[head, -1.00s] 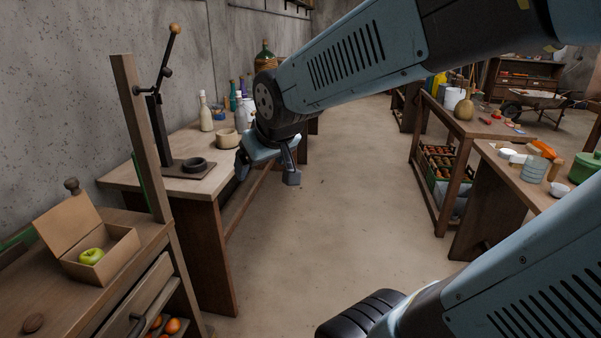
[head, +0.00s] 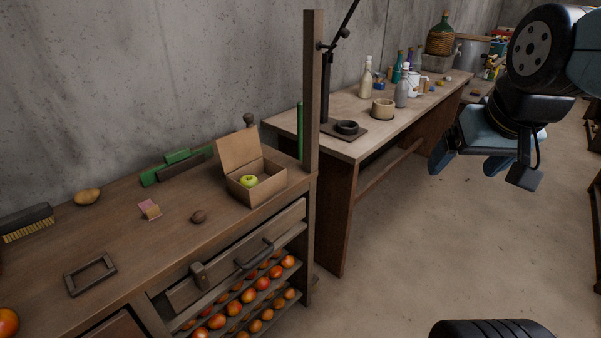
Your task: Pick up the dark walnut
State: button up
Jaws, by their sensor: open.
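The dark walnut (head: 198,217) is a small brown oval on the wooden bench top (head: 115,285). It lies near the bench's front edge, to the left of the open cardboard box. My gripper (head: 482,172) is at the right of the head view, over the floor and far from the walnut. Its fingers are apart and nothing shows between them.
The cardboard box (head: 270,182) holds a green apple (head: 249,181). A wooden post (head: 313,95) rises at the bench's right end. A potato (head: 87,197), a brush (head: 27,222), a small frame (head: 90,275) and an orange fruit (head: 7,322) also lie on the bench.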

aim_at(199, 216)
jog(key=u, duration=1.7)
jog(key=k, duration=0.55)
jog(key=z, duration=0.55)
jog(key=i, duration=0.95)
jog(key=z, duration=0.5)
